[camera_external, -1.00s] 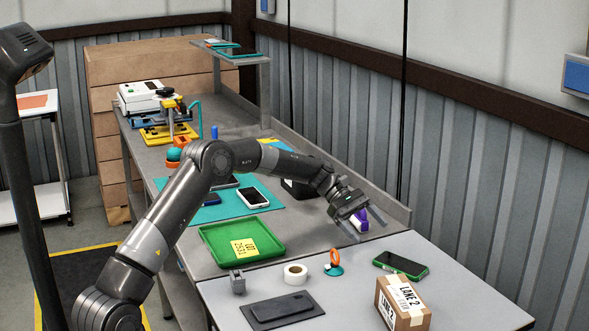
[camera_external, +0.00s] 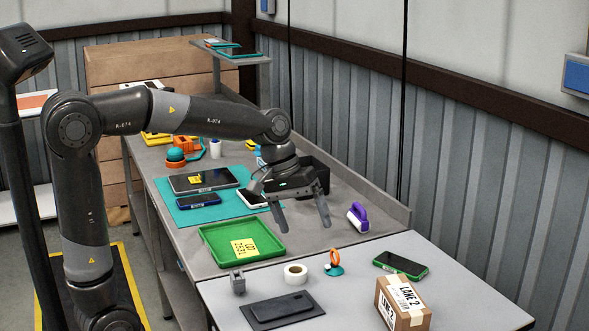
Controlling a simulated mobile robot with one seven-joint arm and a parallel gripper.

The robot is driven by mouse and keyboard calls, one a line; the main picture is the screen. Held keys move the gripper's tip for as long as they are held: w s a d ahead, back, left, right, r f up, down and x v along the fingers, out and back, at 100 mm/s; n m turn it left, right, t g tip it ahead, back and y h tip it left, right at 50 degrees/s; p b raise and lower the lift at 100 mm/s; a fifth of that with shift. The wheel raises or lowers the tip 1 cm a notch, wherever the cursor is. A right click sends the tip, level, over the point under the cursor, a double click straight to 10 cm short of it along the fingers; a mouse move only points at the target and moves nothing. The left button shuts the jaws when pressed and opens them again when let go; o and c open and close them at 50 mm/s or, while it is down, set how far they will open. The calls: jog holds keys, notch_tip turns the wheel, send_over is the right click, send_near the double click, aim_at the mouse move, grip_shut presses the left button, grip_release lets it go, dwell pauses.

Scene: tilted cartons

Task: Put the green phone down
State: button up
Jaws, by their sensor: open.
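The green phone (camera_external: 400,265) lies flat, dark screen up, on the light grey table at the right, behind the carton. My gripper (camera_external: 301,222) is open and empty. It hangs fingers down above the bench, to the left of the green phone and well apart from it, by the right end of the green tray (camera_external: 211,236). It partly hides a white phone (camera_external: 252,198) on the teal mat (camera_external: 190,214).
A taped carton (camera_external: 403,303) stands at the table's front right. A tape roll (camera_external: 295,274), an orange-and-teal tool (camera_external: 334,262), a grey block (camera_external: 238,283) and a dark phone on a dark pad (camera_external: 258,322) are also there. A purple-handled tool (camera_external: 358,217) stands at the bench's right.

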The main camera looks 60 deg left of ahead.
jog(key=s+f+m+t+y, duration=0.2)
jog(key=s+m, duration=0.5)
jog(key=s, duration=1.3)
jog(key=shift+s+a+f+m+t+y, duration=0.15)
jog(key=shift+a+f+m+t+y, duration=0.15)
jog(key=shift+f+m+y, duration=0.15)
